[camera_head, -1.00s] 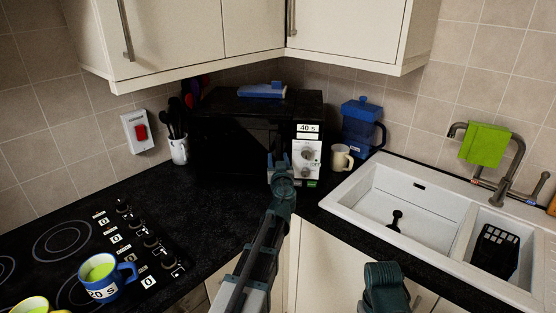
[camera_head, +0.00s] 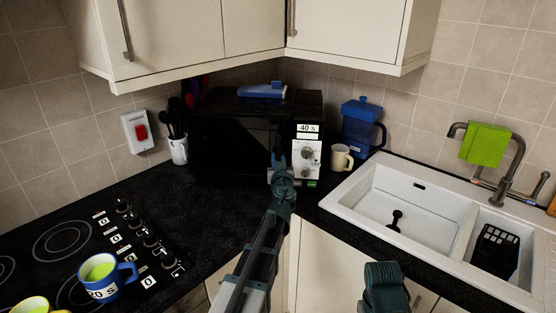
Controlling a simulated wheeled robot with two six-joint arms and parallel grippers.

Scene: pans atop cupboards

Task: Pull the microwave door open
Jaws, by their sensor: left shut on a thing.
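The black microwave (camera_head: 230,111) stands in the back corner of the counter, with a white control panel (camera_head: 307,155) and a "40 S" label at its right. Its dark door (camera_head: 228,150) looks closed, though the dark front makes this hard to judge. My left gripper (camera_head: 279,160) is at the right side of the door, beside the panel, shut on what seems to be the door handle. The handle itself is hidden by the gripper. Part of my right arm (camera_head: 384,290) shows at the bottom; its gripper fingers are not visible.
A cream mug (camera_head: 341,158) and a blue jug (camera_head: 361,128) stand right of the microwave, a utensil pot (camera_head: 179,150) left. A blue item (camera_head: 262,90) lies on top. A white sink (camera_head: 345,193) is at right, the hob with a blue mug (camera_head: 104,291) at left. Counter before the microwave is clear.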

